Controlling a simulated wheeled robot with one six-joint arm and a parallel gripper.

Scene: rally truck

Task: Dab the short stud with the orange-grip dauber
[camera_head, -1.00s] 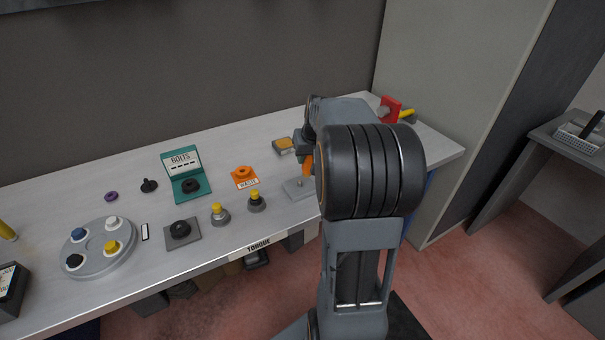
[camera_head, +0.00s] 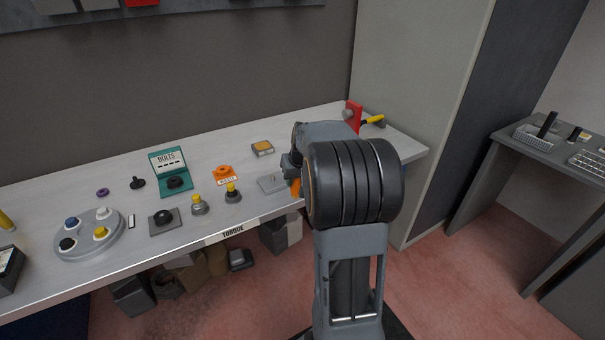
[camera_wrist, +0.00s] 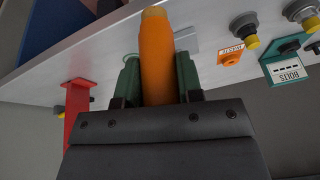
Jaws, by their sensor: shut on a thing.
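My gripper (camera_wrist: 157,75) is shut on the orange-grip dauber (camera_wrist: 158,50), which stands between its green fingers in the wrist view. In the head view, a bit of the orange grip (camera_head: 295,187) shows beside my arm, near the bench's front edge; the arm hides most of the gripper. I cannot tell surely which is the short stud.
A grey plate (camera_head: 271,184) lies just left of the gripper. An orange holder (camera_head: 225,173), teal bolts stand (camera_head: 170,182), square plate with black knob (camera_head: 164,221) and round tray (camera_head: 70,251) occupy the bench (camera_head: 120,210). A red bracket (camera_head: 354,115) stands at the back right.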

